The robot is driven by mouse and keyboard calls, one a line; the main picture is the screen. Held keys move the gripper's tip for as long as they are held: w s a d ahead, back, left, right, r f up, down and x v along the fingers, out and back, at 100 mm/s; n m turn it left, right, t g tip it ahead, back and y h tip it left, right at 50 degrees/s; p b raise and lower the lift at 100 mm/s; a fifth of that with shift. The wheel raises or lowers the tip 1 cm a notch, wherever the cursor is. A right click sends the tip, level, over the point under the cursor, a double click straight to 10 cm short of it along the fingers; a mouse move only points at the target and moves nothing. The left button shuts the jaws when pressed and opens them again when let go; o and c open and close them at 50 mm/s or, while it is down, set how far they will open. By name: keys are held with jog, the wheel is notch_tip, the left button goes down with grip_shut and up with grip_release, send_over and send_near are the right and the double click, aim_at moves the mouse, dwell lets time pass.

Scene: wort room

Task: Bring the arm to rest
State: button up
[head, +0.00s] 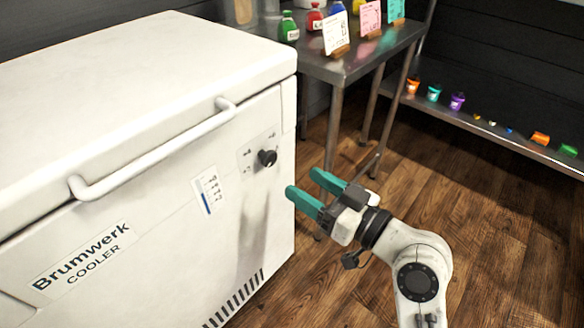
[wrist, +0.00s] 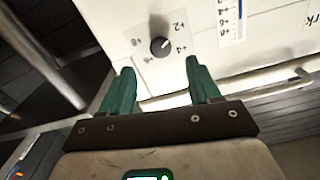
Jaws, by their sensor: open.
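My gripper (head: 308,190) has two teal fingers and shows in the head view right of the white cooler's front face, over the wood floor. The fingers are apart with nothing between them. In the wrist view, my gripper (wrist: 160,85) points toward the cooler front, and its black dial (wrist: 159,47) shows beyond the gap between the fingertips. The white cooler (head: 120,120) fills the left of the head view, with its lid down. The dial (head: 267,158) sits on its front, up and left of the fingers, and looks apart from them.
A metal table (head: 350,62) behind the cooler holds small bottles and cards on wooden stands. A low shelf (head: 500,135) along the wall carries several colored cups. The cooler's long handle (head: 155,150) juts from its front. The wood floor (head: 480,240) at right is clear.

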jog(key=shift+v, duration=1)
jog(key=s+d+f+m+g+h, duration=0.1)
jog(key=s+d+f+h, duration=0.15)
jog(key=f, duration=0.35)
jog(key=s+d+f+m+g+h, duration=0.1)
jog(key=s+d+f+h, duration=0.15)
jog(key=f, duration=0.25)
jog(key=s+d+f+m+g+h, duration=0.3)
jog(key=s+d+f+g+h, duration=0.15)
jog(key=s+d+f, duration=0.4)
jog(key=s+d+f+m+g+h, duration=0.3)
jog(key=s+d+f+m+h, duration=0.15)
jog(key=s+d, duration=0.75)
notch_tip(320, 180, up, 38)
jog(key=s+a+p, duration=0.1)
jog(key=s+p, duration=0.1)
jog(key=p, duration=3.6)
jog(key=shift+s+p, duration=0.3)
jog(key=shift+a+f+n+g, duration=0.1)
jog(key=shift+n+g, duration=0.15)
